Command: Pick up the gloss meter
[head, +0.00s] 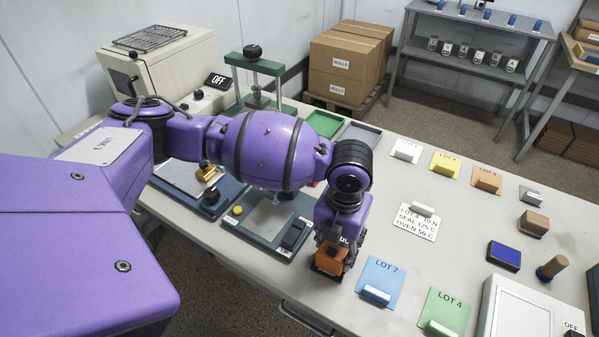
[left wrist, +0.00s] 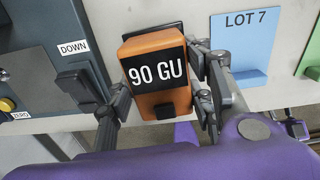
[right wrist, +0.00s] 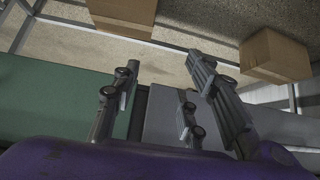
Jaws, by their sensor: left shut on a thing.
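The gloss meter is an orange block (head: 330,259) near the front edge of the table, right of the dark blue instrument with the grey plate. In the left wrist view the gloss meter (left wrist: 152,43) shows a black display reading "90 GU". My left gripper (left wrist: 163,88) has a finger on each side of it and is shut on it. In the head view my left gripper (head: 338,240) reaches down over the meter from above. I cannot tell whether its base touches the table. My right gripper (right wrist: 165,85) shows only in the right wrist view, fingers apart and nothing between them.
The dark instrument (head: 252,236) is close on the left. A blue pad (head: 504,256) and wooden stamp (head: 551,267) stand farther right.

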